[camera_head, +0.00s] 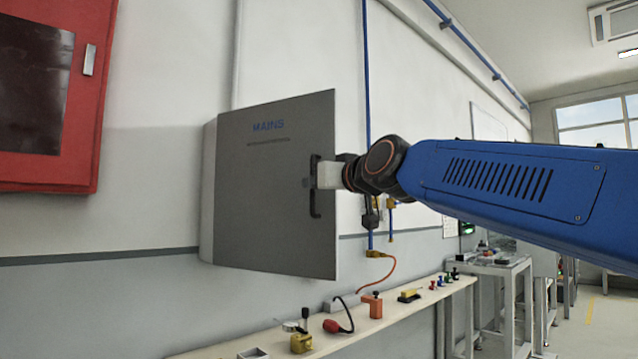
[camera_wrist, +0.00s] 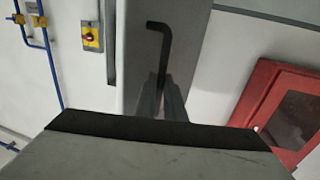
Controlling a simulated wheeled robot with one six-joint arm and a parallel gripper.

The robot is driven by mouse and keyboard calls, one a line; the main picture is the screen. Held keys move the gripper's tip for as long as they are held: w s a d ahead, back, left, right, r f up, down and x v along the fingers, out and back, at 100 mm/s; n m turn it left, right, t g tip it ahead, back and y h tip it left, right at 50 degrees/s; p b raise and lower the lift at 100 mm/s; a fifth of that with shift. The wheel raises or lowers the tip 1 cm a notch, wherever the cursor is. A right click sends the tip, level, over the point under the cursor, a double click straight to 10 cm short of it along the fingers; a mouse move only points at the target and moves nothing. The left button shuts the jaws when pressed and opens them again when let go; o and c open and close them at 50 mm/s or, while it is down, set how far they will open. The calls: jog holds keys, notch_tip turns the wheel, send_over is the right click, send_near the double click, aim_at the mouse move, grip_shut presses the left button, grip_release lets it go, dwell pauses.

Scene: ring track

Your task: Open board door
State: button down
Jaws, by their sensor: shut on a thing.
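The board door (camera_head: 270,190) is a grey panel marked "MAINS" on a wall-mounted cabinet (camera_head: 207,190). Its right edge stands out from the cabinet, so the door looks partly open. A black bar handle (camera_head: 315,208) runs vertically near that right edge. My gripper (camera_head: 312,183) reaches in from the right and is shut on the handle. In the wrist view the handle (camera_wrist: 160,28) shows as a black bent bar between my gripper's fingers (camera_wrist: 162,100). The inside of the cabinet is hidden in both views.
A red wall cabinet (camera_head: 85,130) hangs at the left. A narrow shelf (camera_head: 390,318) below holds several small items. Blue pipes (camera_head: 366,100) run along the wall. A red-and-yellow switch (camera_wrist: 91,38) shows in the wrist view. A workbench (camera_head: 490,268) stands farther right.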

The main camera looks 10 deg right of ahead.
jog(key=shift+w+a+f, duration=0.2)
jog(key=shift+f, duration=0.15)
jog(key=c, duration=1.8)
grip_release()
jog(key=shift+w+a+f, duration=0.1)
jog(key=shift+c, duration=0.2)
jog(key=v, duration=1.7)
jog(key=shift+s, duration=0.3)
